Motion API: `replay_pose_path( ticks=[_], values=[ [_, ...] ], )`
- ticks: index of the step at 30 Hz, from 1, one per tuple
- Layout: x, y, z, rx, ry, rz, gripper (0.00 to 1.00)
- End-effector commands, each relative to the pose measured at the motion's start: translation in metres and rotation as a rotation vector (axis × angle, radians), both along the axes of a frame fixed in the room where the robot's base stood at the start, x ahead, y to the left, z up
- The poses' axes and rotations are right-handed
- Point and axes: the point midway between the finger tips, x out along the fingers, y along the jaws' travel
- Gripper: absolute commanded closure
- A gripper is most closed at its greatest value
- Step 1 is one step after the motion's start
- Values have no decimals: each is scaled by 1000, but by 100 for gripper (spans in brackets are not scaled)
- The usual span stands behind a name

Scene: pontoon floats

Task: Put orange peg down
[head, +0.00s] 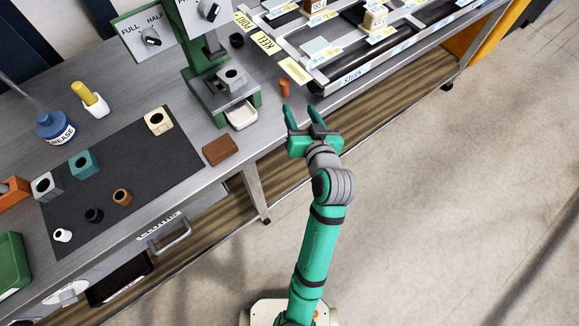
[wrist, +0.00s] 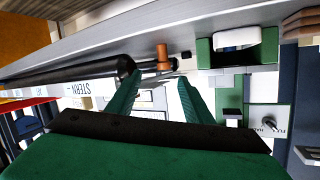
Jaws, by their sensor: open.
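The orange peg (head: 285,88) stands upright on the grey bench, just right of the green press and close to the bench's front edge. It also shows in the wrist view (wrist: 162,57), just beyond my fingertips. My gripper (head: 303,112) is open and empty. In the head view its fingers point toward the bench edge, a little below and right of the peg. In the wrist view the peg appears beyond the gap between the fingers (wrist: 158,84), with no visible contact.
The green press (head: 193,75) holds a grey block (head: 231,78), with a white tray (head: 242,116) below. A brown block (head: 220,150) lies at the bench edge. A dark mat (head: 150,165) bears several small parts. A labelled rack (head: 345,80) stands right of the peg. The floor (head: 450,200) is clear.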

Motion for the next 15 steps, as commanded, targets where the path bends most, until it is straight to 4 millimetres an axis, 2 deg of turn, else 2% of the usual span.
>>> replay_pose_path(
  ticks=[1, 6, 11, 15],
  values=[
    [-9, 0, -14, -1, 12, -15, 53],
    [-46, -2, -57, -18, 23, -87, 53],
    [-86, -3, -87, -45, 23, -145, 53],
    [-128, -3, -109, -77, 20, -185, 53]
  ],
)
